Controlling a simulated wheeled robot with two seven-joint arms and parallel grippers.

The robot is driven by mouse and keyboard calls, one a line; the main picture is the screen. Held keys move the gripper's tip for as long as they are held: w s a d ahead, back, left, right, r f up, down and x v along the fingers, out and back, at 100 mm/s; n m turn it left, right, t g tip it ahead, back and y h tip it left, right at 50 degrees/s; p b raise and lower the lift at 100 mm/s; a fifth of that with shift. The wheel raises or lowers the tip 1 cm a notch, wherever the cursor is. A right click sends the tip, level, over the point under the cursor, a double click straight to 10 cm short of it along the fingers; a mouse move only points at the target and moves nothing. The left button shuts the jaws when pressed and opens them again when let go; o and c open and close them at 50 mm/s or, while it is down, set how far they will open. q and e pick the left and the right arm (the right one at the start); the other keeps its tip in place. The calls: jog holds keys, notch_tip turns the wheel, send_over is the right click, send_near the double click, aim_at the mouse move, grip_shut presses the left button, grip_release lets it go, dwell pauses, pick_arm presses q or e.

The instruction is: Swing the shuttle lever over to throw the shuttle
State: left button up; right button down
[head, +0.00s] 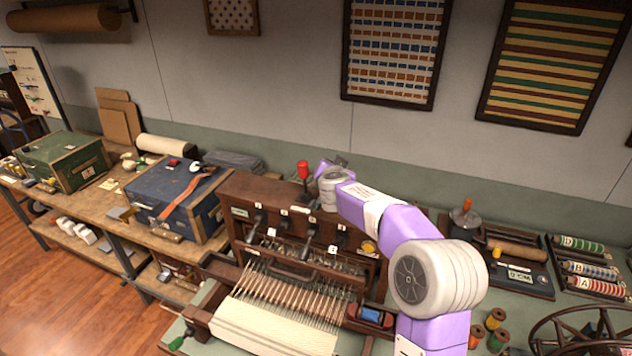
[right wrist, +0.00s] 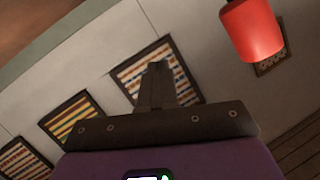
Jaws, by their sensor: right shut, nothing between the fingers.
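The loom (head: 275,200) is a dark wooden frame with pale warp threads. A lever with a red grip (head: 303,170) stands upright on its top beam, and the red grip also shows large at the upper right of the right wrist view (right wrist: 252,30). My right gripper (head: 335,163) is just to the right of the red grip in the head view. Its fingertips (right wrist: 157,70) are together and empty, with a visible gap to the grip. A blue bobbin (head: 370,315) lies in a wooden holder at the loom's front right. My left gripper is out of view.
Small dark levers (head: 312,230) line the loom's front panel. A blue chest (head: 175,200) and a green chest (head: 62,160) stand to the left. Thread spools (head: 580,243), an orange-knobbed tool (head: 466,208) and a spoked wheel (head: 590,335) are to the right. Framed textiles hang behind.

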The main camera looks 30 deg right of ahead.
jog(key=s+f+y, duration=0.1)
jog(key=s+f+m+y+b, duration=0.1)
jog(key=s+y, duration=0.1)
jog(key=s+f+t+y+b, duration=0.1)
jog(key=s+y, duration=0.1)
jog(key=shift+s+m, duration=0.15)
jog(key=shift+m, duration=0.25)
jog(key=s+a+r+m+t+y+b, duration=0.25)
jog(key=s+y, duration=0.35)
jog(key=s, duration=0.3)
pick_arm(q)
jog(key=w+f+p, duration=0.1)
jog(key=p, duration=0.3)
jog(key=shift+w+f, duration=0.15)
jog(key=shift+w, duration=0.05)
pick_arm(e)
send_near(307, 172)
jog(key=shift+t, duration=0.25)
jog(key=x, duration=0.6)
jog(key=shift+w+f, duration=0.2)
jog(key=shift+w, duration=0.15)
